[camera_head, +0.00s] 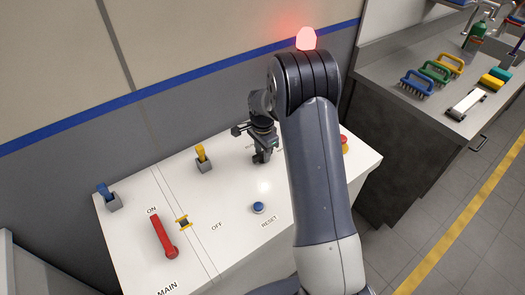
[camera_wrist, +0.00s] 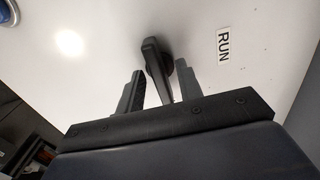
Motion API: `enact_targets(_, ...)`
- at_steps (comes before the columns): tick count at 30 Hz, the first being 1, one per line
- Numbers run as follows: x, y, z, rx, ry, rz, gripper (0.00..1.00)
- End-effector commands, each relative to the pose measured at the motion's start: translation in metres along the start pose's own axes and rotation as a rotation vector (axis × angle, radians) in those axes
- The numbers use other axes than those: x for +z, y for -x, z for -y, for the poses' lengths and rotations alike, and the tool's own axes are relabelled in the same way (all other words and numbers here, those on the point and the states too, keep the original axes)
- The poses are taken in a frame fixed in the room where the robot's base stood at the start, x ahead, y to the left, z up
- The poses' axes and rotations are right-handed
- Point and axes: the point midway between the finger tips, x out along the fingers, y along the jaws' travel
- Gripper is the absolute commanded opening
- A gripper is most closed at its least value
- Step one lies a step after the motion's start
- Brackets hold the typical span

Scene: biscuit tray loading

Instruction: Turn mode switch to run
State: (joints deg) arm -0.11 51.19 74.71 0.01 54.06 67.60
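The mode switch (camera_wrist: 155,68) is a black lever knob on the white panel, seen in the wrist view. The RUN label (camera_wrist: 224,45) lies to its right. The lever's long arm slants toward the bottom of the picture, not toward RUN. My gripper (camera_wrist: 160,67) has one finger on each side of the lever, with narrow gaps visible; contact cannot be told. In the head view my gripper (camera_head: 263,156) is low over the back of the panel, and my arm hides most of the switch area.
The white panel (camera_head: 235,240) also carries a red main lever (camera_head: 164,236), blue toggle (camera_head: 109,198), yellow toggle (camera_head: 202,159), blue reset button (camera_head: 258,208) and red button (camera_head: 344,143). A red lamp (camera_head: 306,38) glows behind. Brushes lie on the counter (camera_head: 400,105) at right.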

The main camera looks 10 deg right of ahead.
Motion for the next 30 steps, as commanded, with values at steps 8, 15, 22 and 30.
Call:
enact_targets(8, 0.0000, 0.0002, 0.0000, 0.000, 0.000, 0.000, 0.19)
enact_targets(15, 0.0000, 0.0003, 0.0000, 0.000, 0.000, 0.000, 0.00)
enact_targets(22, 0.0000, 0.0003, 0.0001, 0.000, 0.003, 0.000, 0.00)
enact_targets(30, 0.0000, -0.0010, 0.0002, 0.000, 0.073, 0.000, 0.00)
